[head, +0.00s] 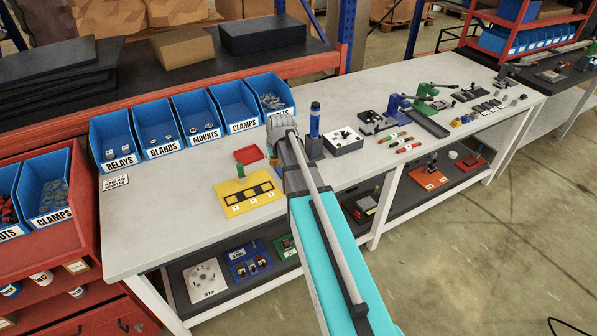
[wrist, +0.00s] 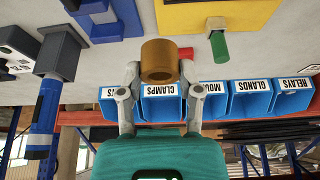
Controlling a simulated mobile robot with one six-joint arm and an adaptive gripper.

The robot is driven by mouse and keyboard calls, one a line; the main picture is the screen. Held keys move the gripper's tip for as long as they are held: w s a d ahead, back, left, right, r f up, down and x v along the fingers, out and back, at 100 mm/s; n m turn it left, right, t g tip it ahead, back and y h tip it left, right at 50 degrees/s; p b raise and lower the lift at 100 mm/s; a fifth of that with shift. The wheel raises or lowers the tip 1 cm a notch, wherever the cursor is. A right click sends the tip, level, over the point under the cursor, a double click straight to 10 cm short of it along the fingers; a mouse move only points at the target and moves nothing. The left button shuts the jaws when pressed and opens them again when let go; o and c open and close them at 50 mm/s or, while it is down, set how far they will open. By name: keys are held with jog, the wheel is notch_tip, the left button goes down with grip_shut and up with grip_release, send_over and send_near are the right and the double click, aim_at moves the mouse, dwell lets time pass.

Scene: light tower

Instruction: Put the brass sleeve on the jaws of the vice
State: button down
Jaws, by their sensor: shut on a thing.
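The brass sleeve (wrist: 159,58) is a short hollow tan cylinder in the wrist view. My gripper (wrist: 159,72) is shut on it, with a grey finger on either side. In the head view my gripper (head: 280,128) is over the bench and the sleeve cannot be made out. A blue block-like fixture (wrist: 103,22) stands on the bench at the upper left of the wrist view, cut off by the frame. A blue tool (head: 396,108) resembling a vice stands farther right on the bench in the head view. I cannot tell which is the vice; its jaws are not clear.
A yellow board (head: 250,205) with a green peg (wrist: 218,45) lies left of my arm. A blue-topped post (head: 315,120) and a grey box (head: 343,141) stand right of my gripper. Blue bins (head: 158,140) line the back. The bench's left front (head: 165,225) is clear.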

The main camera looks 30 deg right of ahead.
dwell(0.5)
jog(key=s+d+r+p, duration=0.1)
jog(key=s+d, duration=0.6)
jog(key=s, duration=0.1)
jog(key=shift+s+n, duration=0.3)
jog(key=shift+s, duration=0.05)
jog(key=shift+w, duration=0.1)
jog(key=w+d+f+b, duration=0.1)
jog(key=w+f+b, duration=0.2)
jog(key=w, duration=0.1)
jog(key=w+d+f+b, duration=0.1)
jog(key=w+f+b, duration=0.2)
jog(key=w, duration=0.1)
jog(key=w+d+f+b, duration=0.1)
jog(key=w+f+b, duration=0.2)
jog(key=w, duration=0.1)
jog(key=shift+w, duration=0.35)
